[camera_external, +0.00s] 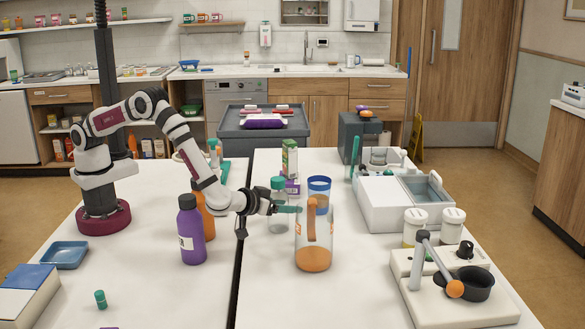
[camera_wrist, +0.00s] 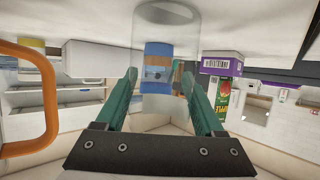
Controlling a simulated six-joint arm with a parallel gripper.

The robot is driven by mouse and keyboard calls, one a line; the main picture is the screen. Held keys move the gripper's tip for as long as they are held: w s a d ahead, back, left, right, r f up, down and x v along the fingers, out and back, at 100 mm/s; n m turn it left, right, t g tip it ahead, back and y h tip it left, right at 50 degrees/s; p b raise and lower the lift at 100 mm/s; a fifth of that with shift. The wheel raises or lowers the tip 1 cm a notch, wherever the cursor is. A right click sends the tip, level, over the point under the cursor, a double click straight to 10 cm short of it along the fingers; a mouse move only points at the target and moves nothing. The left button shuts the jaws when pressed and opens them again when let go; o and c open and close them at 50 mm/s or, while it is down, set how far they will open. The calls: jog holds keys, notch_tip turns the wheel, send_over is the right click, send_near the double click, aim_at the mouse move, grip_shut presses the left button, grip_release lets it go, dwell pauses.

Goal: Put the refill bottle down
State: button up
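My gripper (camera_external: 287,209) reaches right over the table, its teal fingers apart. No bottle is clearly held. A purple bottle with a white label (camera_external: 192,238) stands on the left table. An orange bottle (camera_external: 207,218) stands behind it, partly hidden. I cannot tell which is the refill bottle.
A clear jug with an orange handle (camera_external: 314,258) stands right of my gripper. A blue-topped tumbler (camera_external: 319,183) stands behind it. A green carton (camera_external: 290,158) is farther back. White equipment (camera_external: 400,205) fills the right. A blue tray (camera_external: 64,255) lies at left.

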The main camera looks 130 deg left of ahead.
jog(key=o, duration=0.4)
jog(key=shift+o, duration=0.2)
jog(key=shift+r, duration=0.2)
jog(key=w+v, duration=0.1)
jog(key=v, duration=1.1)
jog(key=w+d+r+m+t+h, duration=0.6)
jog(key=w+d+r+m+t, duration=0.2)
jog(key=d+r+t, duration=0.15)
jog(key=s+d+r+m+h, duration=0.3)
jog(key=d+r+m+h, duration=0.15)
jog(key=d, duration=0.45)
jog(key=s+d+f+m+g+h, duration=0.1)
jog(key=s+d+m+g+h, duration=0.25)
jog(key=s, duration=0.65)
jog(key=s+d+f+m+g+h, duration=0.15)
jog(key=s+d+m, duration=0.25)
jog(key=s, duration=0.5)
jog(key=s+a+f+m+g+y, duration=0.1)
jog(key=s+a+g+y, duration=0.1)
jog(key=s, duration=0.7)
jog(key=s+a+f+m+g+y, duration=0.1)
jog(key=s+a+g, duration=0.2)
jog(key=s, duration=0.7)
jog(key=a, duration=0.2)
jog(key=shift+s+a+m+g+y, duration=0.25)
jog(key=shift+s+m+g+y, duration=0.05)
jog(key=shift+m+g+y, duration=0.1)
